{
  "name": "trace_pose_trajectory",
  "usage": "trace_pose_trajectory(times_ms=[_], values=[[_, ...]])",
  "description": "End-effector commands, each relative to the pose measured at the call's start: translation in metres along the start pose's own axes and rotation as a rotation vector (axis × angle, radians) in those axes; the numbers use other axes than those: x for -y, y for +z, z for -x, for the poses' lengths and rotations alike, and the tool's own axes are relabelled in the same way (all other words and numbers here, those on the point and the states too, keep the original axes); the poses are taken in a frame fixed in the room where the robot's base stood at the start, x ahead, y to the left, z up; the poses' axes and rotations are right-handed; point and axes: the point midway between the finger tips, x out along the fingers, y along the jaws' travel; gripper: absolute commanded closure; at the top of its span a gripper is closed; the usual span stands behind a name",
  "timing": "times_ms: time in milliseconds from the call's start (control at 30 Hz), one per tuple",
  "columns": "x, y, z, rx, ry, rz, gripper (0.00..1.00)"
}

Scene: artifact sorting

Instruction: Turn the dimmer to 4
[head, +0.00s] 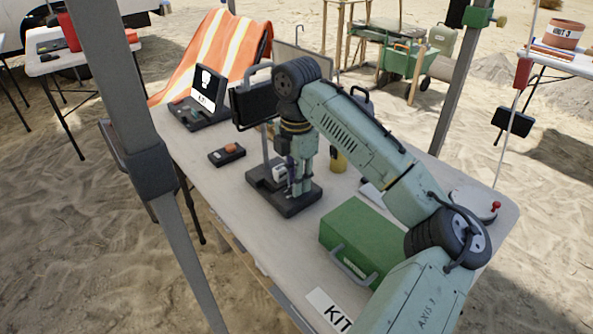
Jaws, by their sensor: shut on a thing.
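A lamp with a dark base (300,208), a grey post (266,145) and a black rectangular head (255,104) stands on the table. My gripper (297,189) points straight down over the lamp's base, with its fingers low against it. The fingers are shut on what looks like the dimmer knob, which they hide. A small white part (279,173) shows on the base just left of the fingers. No dial number or pointer can be read from this view.
A green case (362,238) lies right of the lamp base. A small dark box with an orange button (227,155) lies to the left. A black device with a screen (205,95) stands at the back left. A yellow cylinder (339,160) stands behind my gripper. A grey tent pole (140,140) rises at left.

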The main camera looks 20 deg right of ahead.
Motion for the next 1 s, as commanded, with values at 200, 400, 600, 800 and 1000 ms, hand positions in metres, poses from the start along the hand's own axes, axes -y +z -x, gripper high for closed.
trace_pose_trajectory(times_ms=[200, 400, 600, 800, 1000], values=[[0.0007, -0.0008, 0.0062, -0.004, -0.004, -0.206, 1.00], [0.0009, -0.0007, 0.0063, -0.002, -0.004, -0.396, 1.00], [0.0009, -0.0005, 0.0053, -0.002, -0.004, -0.588, 1.00], [0.0010, -0.0004, 0.0033, -0.001, -0.004, -0.776, 1.00], [0.0010, -0.0002, 0.0008, 0.001, -0.004, -0.967, 1.00]])
